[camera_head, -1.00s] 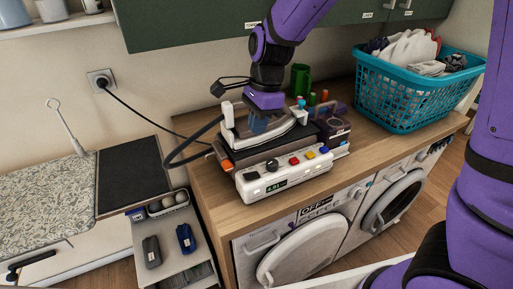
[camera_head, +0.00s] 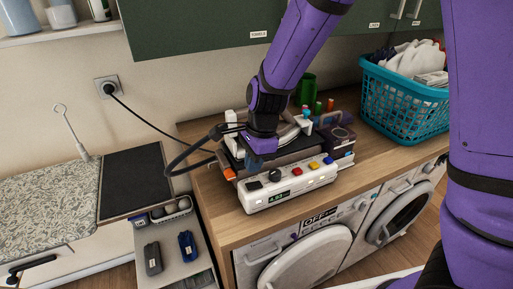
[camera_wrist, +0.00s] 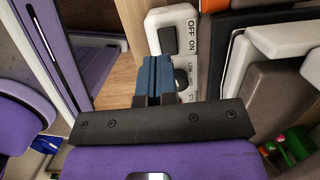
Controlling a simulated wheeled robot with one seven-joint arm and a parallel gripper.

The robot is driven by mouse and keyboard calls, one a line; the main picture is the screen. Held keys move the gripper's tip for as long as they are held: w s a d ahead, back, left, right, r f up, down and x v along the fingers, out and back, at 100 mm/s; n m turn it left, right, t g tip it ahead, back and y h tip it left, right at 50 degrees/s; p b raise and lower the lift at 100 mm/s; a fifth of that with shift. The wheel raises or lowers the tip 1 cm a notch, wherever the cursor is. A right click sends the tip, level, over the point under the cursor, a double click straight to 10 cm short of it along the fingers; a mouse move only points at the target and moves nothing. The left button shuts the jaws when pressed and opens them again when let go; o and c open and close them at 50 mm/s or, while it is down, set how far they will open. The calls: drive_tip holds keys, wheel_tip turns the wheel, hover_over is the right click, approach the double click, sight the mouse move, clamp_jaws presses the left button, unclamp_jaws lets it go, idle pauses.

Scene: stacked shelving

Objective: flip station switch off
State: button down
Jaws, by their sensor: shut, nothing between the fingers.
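The station's white control panel (camera_head: 310,183) faces the front of the worktop. At its left end is a black rocker switch (camera_head: 254,185), with a black knob (camera_head: 275,175) beside it. In the wrist view the switch (camera_wrist: 168,40) has OFF and ON printed next to it. My gripper (camera_wrist: 155,64) is shut and empty, its blue fingers just below the switch in that view and left of the knob (camera_wrist: 181,79). I cannot tell whether the fingertips touch the panel. The switch's tilt is unclear.
An iron (camera_head: 288,132) rests on the station behind the panel, close to my wrist. A black cable loops at the left. A teal laundry basket (camera_head: 405,105) stands at the right. Green cabinets (camera_head: 190,30) hang above. Washing machines stand below the worktop (camera_head: 215,215).

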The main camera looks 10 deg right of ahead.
sight(253, 187)
drive_tip(key=f, duration=0.4)
drive_tip(key=a+f, duration=0.1)
drive_tip(key=f, duration=0.1)
drive_tip(key=shift+s, duration=0.15)
drive_tip(key=shift+a, duration=0.1)
drive_tip(key=shift+s+a+f+h, duration=0.1)
drive_tip(key=shift+s+f+h, duration=0.05)
drive_tip(key=shift+f+h, duration=0.15)
drive_tip(key=shift+d, duration=0.2)
drive_tip(key=shift+w+d+r, duration=0.3)
drive_tip(key=shift+d+r, duration=0.05)
drive_tip(key=shift+d, duration=0.25)
drive_tip(key=shift+r, duration=0.1)
